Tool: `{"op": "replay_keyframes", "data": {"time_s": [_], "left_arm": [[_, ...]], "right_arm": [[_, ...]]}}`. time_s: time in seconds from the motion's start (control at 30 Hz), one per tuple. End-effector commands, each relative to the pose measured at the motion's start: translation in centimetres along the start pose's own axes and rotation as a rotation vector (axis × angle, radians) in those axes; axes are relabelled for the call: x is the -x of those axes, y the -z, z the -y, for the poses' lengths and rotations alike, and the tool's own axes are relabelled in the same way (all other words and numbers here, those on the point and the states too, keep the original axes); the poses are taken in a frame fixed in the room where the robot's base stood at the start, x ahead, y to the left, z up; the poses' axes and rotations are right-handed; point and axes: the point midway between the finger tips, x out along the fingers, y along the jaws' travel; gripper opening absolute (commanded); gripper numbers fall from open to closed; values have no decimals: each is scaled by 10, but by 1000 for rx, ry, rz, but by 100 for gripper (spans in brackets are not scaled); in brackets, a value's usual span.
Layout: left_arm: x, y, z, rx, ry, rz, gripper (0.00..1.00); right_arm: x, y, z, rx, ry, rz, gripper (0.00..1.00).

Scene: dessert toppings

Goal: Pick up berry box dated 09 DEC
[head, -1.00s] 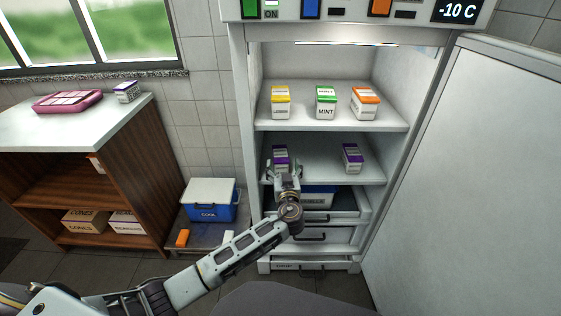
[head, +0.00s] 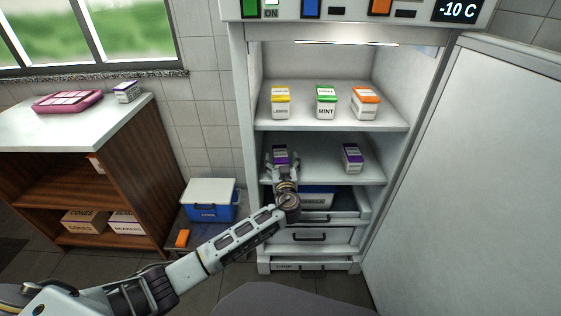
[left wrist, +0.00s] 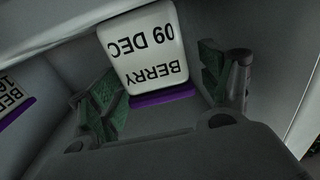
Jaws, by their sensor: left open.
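The berry box dated 09 DEC (left wrist: 150,50) is white with a purple band and reads upside down in the left wrist view. In the head view it is the left box (head: 280,155) on the fridge's middle shelf. My left gripper (head: 281,164) is at this box, its lower part hidden behind the gripper. In the left wrist view the fingers of my left gripper (left wrist: 158,88) are open, one on each side of the box. A second berry box (head: 351,158) stands to the right on the same shelf; its partly visible label (left wrist: 12,100) begins with 16.
The shelf above (head: 300,121) holds lemon, mint and orange-topped boxes. A partly open drawer (head: 345,205) lies below the middle shelf. The open fridge door (head: 470,170) is at the right. A blue cooler (head: 208,204) stands left of the fridge.

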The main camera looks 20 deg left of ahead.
Motion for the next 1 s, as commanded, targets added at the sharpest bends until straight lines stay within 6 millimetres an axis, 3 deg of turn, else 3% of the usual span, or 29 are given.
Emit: {"op": "replay_keyframes", "data": {"time_s": [0.3,0.8,1.0], "left_arm": [[-21,-1,0,-1,-1,0,79],[-22,-1,0,-1,-1,1,79],[-22,-1,0,-1,-1,1,54]], "right_arm": [[3,-2,1,0,3,-3,71],[4,0,2,0,3,-6,71],[2,-2,1,1,3,-1,71]]}}
